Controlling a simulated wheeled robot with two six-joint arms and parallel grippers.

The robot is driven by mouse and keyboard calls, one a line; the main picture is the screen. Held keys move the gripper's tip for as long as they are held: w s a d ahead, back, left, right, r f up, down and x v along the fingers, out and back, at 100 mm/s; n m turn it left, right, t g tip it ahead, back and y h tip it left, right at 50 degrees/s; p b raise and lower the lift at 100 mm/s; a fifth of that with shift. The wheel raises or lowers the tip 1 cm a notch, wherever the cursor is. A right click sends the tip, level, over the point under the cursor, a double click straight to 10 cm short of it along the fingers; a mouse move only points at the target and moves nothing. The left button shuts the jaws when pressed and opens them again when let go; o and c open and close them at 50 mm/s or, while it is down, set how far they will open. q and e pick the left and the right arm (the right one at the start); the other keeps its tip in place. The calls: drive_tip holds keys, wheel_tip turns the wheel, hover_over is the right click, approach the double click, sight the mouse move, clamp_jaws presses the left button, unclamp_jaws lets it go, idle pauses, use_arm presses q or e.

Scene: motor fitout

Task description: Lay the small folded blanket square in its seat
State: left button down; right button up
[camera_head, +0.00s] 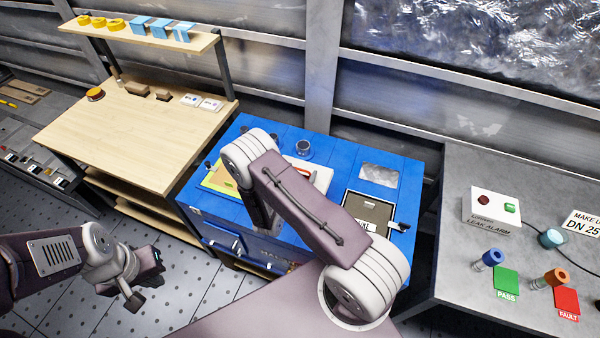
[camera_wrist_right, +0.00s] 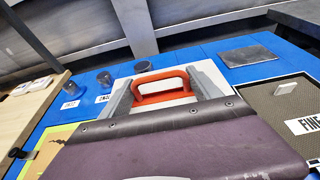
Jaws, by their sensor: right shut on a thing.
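I cannot single out the folded blanket square with certainty. A grey, mottled square (camera_head: 380,174) lies flat on the blue bench, and it also shows in the right wrist view (camera_wrist_right: 248,55). My right gripper (camera_wrist_right: 158,78) has its grey fingers on either side of a red handle (camera_wrist_right: 163,76) over a white piece. The handle shows partly in the head view (camera_head: 304,173), where my right arm hides the fingertips. My left gripper (camera_head: 146,283) hangs low at the left, away from the bench, and its jaw gap is unclear.
The blue bench (camera_head: 225,150) carries a dark labelled tray (camera_head: 368,210), a yellow-green panel (camera_head: 220,180) and small round parts. A wooden bench (camera_head: 125,130) with a shelf stands left. A grey bench (camera_head: 460,265) with an alarm box and coloured tags stands right.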

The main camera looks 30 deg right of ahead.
drive_tip(key=shift+a, duration=0.1)
idle(0.5)
drive_tip(key=shift+f+b, duration=1.65)
drive_tip(key=shift+f, duration=0.05)
drive_tip(key=shift+f+b, duration=1)
drive_tip(key=shift+f, duration=0.15)
drive_tip(key=shift+f+b, duration=0.5)
drive_tip(key=shift+f, duration=0.05)
idle(0.6)
drive_tip(key=o, duration=1.9)
